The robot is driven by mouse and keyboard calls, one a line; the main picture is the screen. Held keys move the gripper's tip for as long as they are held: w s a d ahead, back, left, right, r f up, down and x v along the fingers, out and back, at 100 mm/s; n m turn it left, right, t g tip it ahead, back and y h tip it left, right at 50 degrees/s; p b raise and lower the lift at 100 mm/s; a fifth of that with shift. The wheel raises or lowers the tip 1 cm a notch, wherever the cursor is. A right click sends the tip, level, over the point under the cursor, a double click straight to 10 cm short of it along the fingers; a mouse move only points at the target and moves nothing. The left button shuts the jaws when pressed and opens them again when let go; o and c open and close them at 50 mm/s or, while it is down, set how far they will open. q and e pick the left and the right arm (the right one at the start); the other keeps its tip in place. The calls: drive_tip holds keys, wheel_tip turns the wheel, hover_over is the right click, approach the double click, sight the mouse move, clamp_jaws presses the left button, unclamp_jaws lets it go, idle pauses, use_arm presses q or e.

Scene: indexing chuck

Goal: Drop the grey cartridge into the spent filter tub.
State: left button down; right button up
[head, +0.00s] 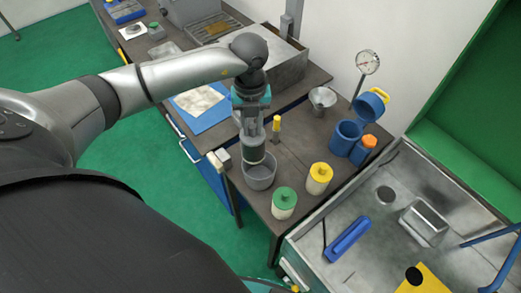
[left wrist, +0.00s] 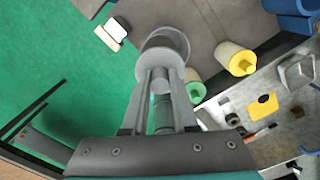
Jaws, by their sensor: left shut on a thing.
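My left gripper (head: 253,130) points down at the near edge of the dark bench. It is shut on the grey cartridge (head: 253,154), a pale cylinder with a dark grey top, held upright. The cartridge is over the mouth of a grey round tub (head: 262,183); I cannot tell whether its lower end is below the rim. In the left wrist view, the left gripper (left wrist: 160,90) has its fingers around the cartridge's grey top (left wrist: 158,62). The tub's rim (left wrist: 180,38) shows partly behind it. My right gripper is not in view.
A green-topped cartridge (head: 284,203) and a yellow-topped cartridge (head: 319,178) stand right of the tub. A blue canister (head: 345,137) and a metal funnel (head: 322,99) are farther back. A metal tray table (head: 355,205) adjoins at right.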

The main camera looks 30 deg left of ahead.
use_arm(q)
wheel_tip(320, 180, down, 2)
drive_tip(key=shift+f+b, duration=0.15)
drive_tip(key=shift+b, duration=0.5)
drive_tip(key=shift+f, duration=0.3)
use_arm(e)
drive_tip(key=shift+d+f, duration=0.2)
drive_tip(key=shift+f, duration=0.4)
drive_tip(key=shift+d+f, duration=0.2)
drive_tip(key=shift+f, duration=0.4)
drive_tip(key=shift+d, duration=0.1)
use_arm(q)
drive_tip(key=c, duration=0.6)
unclamp_jaws()
drive_tip(key=shift+r, duration=0.15)
wheel_tip(320, 180, up, 15)
drive_tip(key=shift+b, duration=1.05)
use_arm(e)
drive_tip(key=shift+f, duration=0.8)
use_arm(q)
drive_tip(key=shift+d, duration=0.1)
